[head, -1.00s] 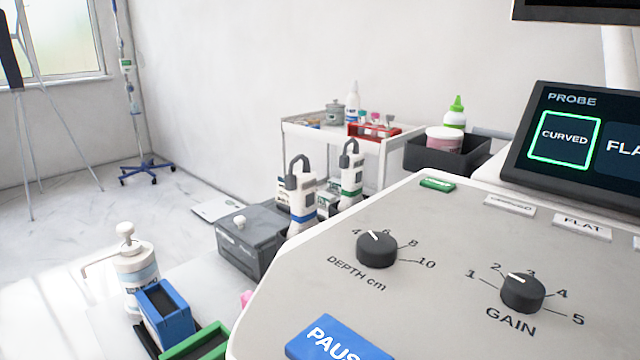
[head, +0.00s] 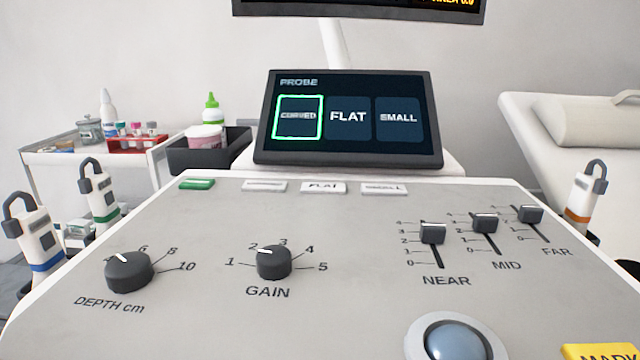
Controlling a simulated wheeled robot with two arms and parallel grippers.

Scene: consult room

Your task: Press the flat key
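The flat key (head: 324,188) is a white key labelled FLAT on the back edge of the grey console (head: 350,225). It sits between two other white keys, a blurred-label one (head: 264,186) on its left and another (head: 384,189) on its right. The probe screen (head: 348,118) behind it shows CURVED outlined in green, with FLAT and SMALL tiles not outlined. Neither of my grippers shows in the head view.
A green key (head: 197,184) is at the row's left end. Knobs for depth (head: 129,272) and gain (head: 273,262), sliders (head: 485,224) and a trackball (head: 455,339) stand on the panel. Probes hang at both sides. A monitor (head: 360,8) is above.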

